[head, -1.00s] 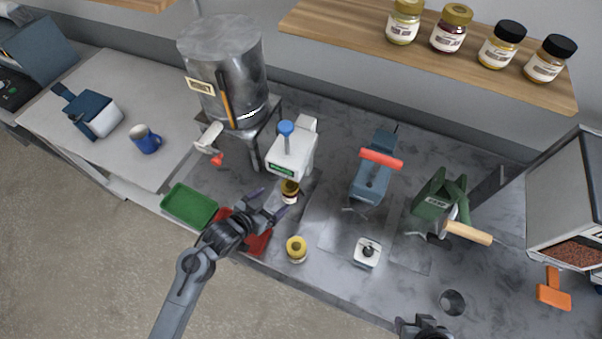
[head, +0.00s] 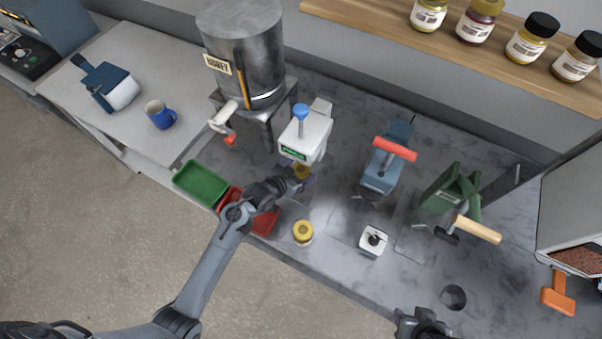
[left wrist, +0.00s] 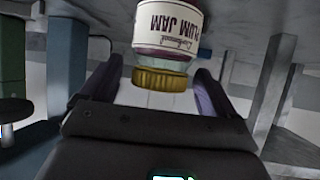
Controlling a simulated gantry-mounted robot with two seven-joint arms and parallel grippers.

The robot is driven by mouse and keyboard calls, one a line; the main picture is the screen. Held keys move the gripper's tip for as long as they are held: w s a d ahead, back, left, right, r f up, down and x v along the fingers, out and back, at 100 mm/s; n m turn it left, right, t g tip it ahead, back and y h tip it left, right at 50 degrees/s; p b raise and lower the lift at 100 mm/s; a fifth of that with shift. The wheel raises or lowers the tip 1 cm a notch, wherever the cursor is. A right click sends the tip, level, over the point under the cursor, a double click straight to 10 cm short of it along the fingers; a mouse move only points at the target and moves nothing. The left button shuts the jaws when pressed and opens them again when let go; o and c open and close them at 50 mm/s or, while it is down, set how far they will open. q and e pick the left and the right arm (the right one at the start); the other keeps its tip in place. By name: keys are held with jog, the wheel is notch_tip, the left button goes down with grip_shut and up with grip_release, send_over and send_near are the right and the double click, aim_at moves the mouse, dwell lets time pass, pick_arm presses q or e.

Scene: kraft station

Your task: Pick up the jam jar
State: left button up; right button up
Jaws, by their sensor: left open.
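The plum jam jar (left wrist: 165,32) has a gold lid and a white label, and it appears upside down in the left wrist view. My left gripper (head: 301,180) is open at the jar. In the left wrist view its purple fingers lie to either side of the lid, apart from it; I cannot tell how deep the jar sits between them. My right gripper (head: 422,323) is at the bottom edge, its jaws unclear.
A second gold-lidded jar (head: 303,232) stands nearer the counter edge. Green (head: 201,184) and red (head: 264,222) trays lie left, partly under my arm. The white press (head: 306,135) stands behind the jam jar, the blue press (head: 385,170) to the right. The wooden shelf (head: 400,30) holds several jars.

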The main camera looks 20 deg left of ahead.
pick_arm(q)
jog(key=shift+w+d+f, duration=0.15)
jog(key=shift+w+f, duration=0.1)
jog(key=shift+w, duration=0.2)
jog(key=shift+c, duration=0.3)
jog(key=c, duration=1.2)
jog(key=shift+c, duration=1)
jog(key=shift+r, duration=0.2)
